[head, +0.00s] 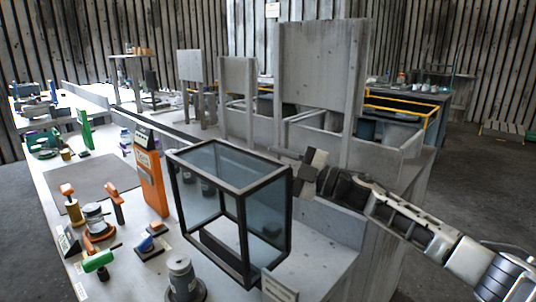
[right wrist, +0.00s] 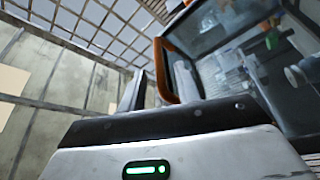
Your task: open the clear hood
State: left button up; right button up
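The clear hood (head: 264,208) is a dark-framed box with see-through bluish panels on the grey bench. A dark block lies low inside it. My right gripper (head: 303,170) is at the hood's upper right corner, its arm coming from the right. In the right wrist view, the right gripper's fingers (right wrist: 160,88) stand apart, with an orange handle-like bar (right wrist: 162,65) showing between or just beyond them. A clear panel of the hood (right wrist: 215,28) shows beyond it. I cannot tell whether the fingers touch the bar. My left gripper is not in view.
An orange device (head: 150,180) stands left of the hood. A grey cylinder (head: 182,278) stands in front of it. Hand tools and a grey mat (head: 92,182) lie at left. A tall grey panel (head: 322,75) rises behind my right gripper.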

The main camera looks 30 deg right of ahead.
aim_at(256, 156)
jog(key=shift+x, duration=0.9)
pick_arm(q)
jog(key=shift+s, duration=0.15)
pick_arm(e)
jog(key=shift+w+a, duration=0.15)
jog(key=shift+w, duration=0.05)
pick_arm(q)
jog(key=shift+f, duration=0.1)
